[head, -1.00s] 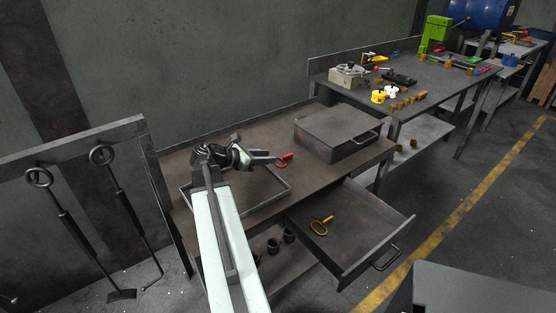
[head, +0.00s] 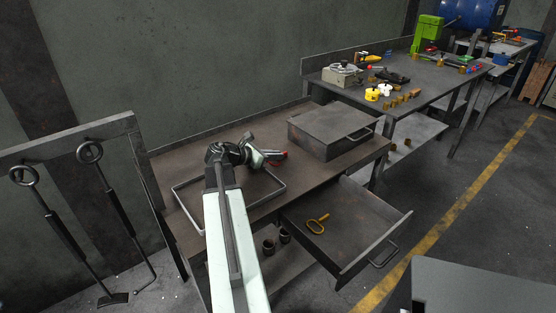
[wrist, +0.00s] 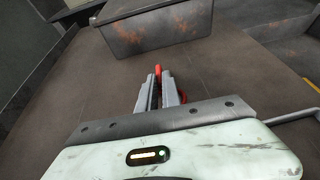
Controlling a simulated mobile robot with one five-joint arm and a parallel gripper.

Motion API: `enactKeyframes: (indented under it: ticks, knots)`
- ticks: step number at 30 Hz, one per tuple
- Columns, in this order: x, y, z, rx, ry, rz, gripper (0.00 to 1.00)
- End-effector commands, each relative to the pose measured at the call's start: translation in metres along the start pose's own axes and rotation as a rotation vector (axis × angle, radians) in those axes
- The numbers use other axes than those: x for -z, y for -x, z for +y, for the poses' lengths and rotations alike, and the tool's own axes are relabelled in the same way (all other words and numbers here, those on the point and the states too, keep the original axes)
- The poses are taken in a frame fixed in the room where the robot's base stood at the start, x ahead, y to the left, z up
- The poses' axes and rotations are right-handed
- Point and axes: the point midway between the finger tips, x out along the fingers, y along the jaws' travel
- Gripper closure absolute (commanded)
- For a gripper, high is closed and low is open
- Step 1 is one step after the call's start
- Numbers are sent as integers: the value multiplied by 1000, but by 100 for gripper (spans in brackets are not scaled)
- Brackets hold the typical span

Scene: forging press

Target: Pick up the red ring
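The red ring (head: 283,155) is on the brown workbench, in front of the grey box, in the head view. My gripper (head: 276,156) reaches it from the left and hides part of it. In the wrist view my gripper (wrist: 159,79) has its two fingers close together. A red part of the ring (wrist: 158,70) shows in the narrow gap at the fingertips. More red shows just right of the right finger. The fingers look shut on the ring. No clear lift off the bench top shows.
The closed grey box (head: 325,134) stands just beyond the gripper. A thin metal frame (head: 185,205) lies on the bench under my arm. Another bench (head: 430,80) holds several small items.

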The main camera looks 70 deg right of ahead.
Motion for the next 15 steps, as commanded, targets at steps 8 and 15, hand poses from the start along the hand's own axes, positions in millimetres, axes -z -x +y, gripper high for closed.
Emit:
enactKeyframes:
  ticks: [8,15]
  knots:
    - [0,1,0,0,0,0,100]
    - [-19,9,0,-1,0,0,100]
